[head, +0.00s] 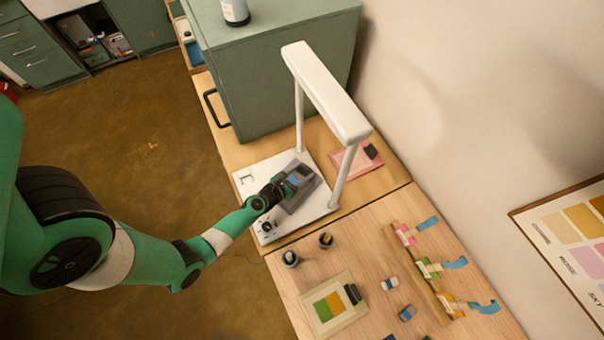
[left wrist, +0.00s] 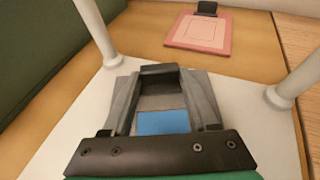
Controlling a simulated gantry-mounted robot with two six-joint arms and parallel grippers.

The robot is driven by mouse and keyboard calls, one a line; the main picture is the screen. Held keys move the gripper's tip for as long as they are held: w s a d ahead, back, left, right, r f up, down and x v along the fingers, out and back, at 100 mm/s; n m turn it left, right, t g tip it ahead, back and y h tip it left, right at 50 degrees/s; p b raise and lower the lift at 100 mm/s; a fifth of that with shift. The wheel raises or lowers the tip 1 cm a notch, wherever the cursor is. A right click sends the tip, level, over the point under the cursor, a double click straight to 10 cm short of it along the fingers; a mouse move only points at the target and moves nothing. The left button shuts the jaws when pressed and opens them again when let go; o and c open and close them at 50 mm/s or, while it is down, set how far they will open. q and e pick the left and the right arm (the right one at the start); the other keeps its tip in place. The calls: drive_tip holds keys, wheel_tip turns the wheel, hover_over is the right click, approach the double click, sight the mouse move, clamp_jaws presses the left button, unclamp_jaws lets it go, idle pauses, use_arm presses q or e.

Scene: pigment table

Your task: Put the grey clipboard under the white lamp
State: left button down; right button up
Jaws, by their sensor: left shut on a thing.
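The grey clipboard (head: 306,190) is at the white lamp's flat base, between the two posts and below the bar. A blue patch shows on it, also in the left wrist view (left wrist: 163,122). The white lamp (head: 325,92) stands upright, with a long bar on two posts over a white base (head: 254,180). My left gripper (head: 280,187) is shut on the clipboard and partly hides it. I cannot tell whether the clipboard touches the base or is held just above it. My right gripper is not in view.
A pink clipboard (head: 352,163) with a black clip lies behind the lamp. A green cabinet (head: 270,80) stands close behind it.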

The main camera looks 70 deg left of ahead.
use_arm(q)
drive_tip(key=shift+f, duration=0.15)
drive_tip(key=shift+c, duration=0.9)
unclamp_jaws()
drive_tip(key=shift+r, duration=0.3)
drive_tip(key=shift+s+d+r, duration=0.1)
drive_tip(key=shift+s+r, duration=0.05)
drive_tip(key=shift+s, duration=0.1)
drive_tip(key=p+v, duration=0.2)
drive_tip(key=v, duration=0.9)
drive_tip(key=shift+s+d, duration=0.15)
